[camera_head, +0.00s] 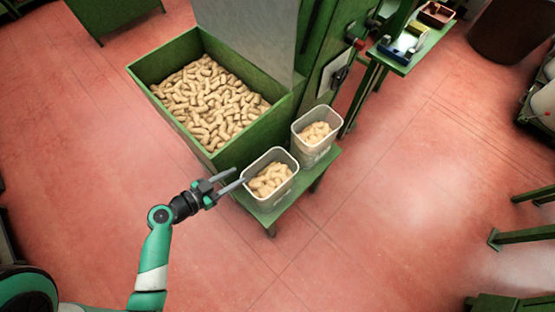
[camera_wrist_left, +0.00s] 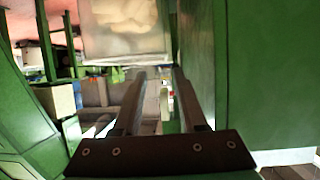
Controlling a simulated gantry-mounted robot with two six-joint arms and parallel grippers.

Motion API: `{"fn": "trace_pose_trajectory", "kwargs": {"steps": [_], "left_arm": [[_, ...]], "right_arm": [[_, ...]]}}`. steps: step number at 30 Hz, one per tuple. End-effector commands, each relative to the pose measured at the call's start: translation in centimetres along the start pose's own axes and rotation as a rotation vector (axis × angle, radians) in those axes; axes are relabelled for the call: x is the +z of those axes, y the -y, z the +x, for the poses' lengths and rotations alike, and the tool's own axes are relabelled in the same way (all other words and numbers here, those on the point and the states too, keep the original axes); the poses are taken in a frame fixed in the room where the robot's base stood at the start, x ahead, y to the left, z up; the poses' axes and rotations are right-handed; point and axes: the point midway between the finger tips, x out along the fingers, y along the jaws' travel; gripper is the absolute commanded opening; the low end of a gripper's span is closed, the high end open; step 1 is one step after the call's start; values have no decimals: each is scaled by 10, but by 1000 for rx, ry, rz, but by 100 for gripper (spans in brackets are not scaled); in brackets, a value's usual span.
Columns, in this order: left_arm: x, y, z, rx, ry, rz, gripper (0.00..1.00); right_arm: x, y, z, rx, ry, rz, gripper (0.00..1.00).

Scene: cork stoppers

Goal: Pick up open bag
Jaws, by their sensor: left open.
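Two open, whitish containers with corks in them stand on a small green stand; they look like open bags or bins. The nearer open bag (camera_head: 262,201) is right at the tips of my left gripper (camera_head: 236,177). My left gripper is open, with one finger on each side of a gap and nothing between them. In the left wrist view the fingers (camera_wrist_left: 160,78) point toward a translucent cork-filled container (camera_wrist_left: 100,45) at the top. Whether a fingertip touches the bag is unclear. The farther bag (camera_head: 314,150) is behind it. My right gripper is not in view.
A large green bin (camera_head: 135,75) full of corks stands behind the gripper, beside a green machine. The green stand (camera_head: 272,215) carries the bags. A green side table (camera_head: 432,42) with small coloured trays is at upper right. The red floor in front is clear.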

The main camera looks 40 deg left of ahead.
Motion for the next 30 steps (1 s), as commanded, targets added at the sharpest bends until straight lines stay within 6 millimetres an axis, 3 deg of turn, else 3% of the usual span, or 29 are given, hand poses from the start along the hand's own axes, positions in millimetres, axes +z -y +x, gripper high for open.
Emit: {"fn": "trace_pose_trajectory", "kwargs": {"steps": [3, 9, 17, 24, 30], "left_arm": [[3, -1, 20, 7, -3, 8, 41], [-1, 0, 55, 4, -2, 6, 41], [-2, 2, 68, 2, -2, 4, 41], [-3, 8, 107, 4, -2, 4, 41], [-4, 8, 115, 1, -1, 4, 41]], "right_arm": [[10, 0, -10, 0, 0, 0, 27], [10, 0, -11, 0, 1, 0, 27], [11, 0, -12, 0, 1, 0, 27], [16, 0, -17, 0, 1, 0, 27], [16, 0, -17, 0, 1, 0, 27]]}}
